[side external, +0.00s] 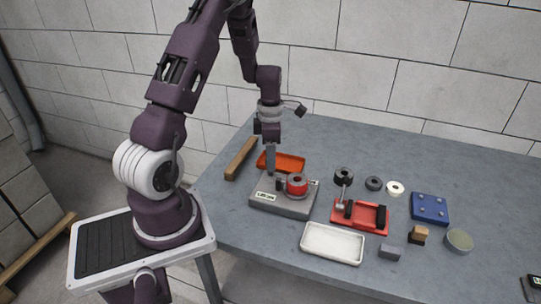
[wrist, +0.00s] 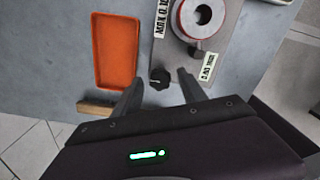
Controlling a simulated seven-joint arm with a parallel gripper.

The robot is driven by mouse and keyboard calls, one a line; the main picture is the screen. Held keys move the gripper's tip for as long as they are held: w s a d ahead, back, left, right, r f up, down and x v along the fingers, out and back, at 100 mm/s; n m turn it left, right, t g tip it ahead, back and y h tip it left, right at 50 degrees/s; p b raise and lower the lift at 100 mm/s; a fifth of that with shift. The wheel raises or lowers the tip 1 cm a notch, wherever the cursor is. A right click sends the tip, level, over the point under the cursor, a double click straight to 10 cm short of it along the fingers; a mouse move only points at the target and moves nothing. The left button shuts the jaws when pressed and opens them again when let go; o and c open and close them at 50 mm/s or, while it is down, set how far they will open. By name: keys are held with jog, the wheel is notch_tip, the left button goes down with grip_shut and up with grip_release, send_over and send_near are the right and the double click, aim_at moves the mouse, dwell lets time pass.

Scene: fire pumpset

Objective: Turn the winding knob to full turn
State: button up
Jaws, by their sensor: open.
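A small black winding knob (wrist: 159,77) sits on the grey device (side external: 283,206), near its end beside a printed label. In the wrist view my gripper (wrist: 160,83) is open, with one finger on each side of the knob and a gap visible around it. In the side view my gripper (side external: 271,172) points down over the left part of the device, and the knob is hidden or too small to make out. I cannot tell how far down the fingertips reach. A red round part with a dark centre (side external: 297,184) stands on the device; it also shows in the wrist view (wrist: 199,17).
An orange tray (side external: 281,161) and a wooden block (side external: 241,158) lie close to the device. To the right are a red cradle (side external: 361,215), a white tray (side external: 332,243), several rings and a blue plate (side external: 430,208). The far side of the table is clear.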

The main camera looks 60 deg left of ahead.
grip_shut()
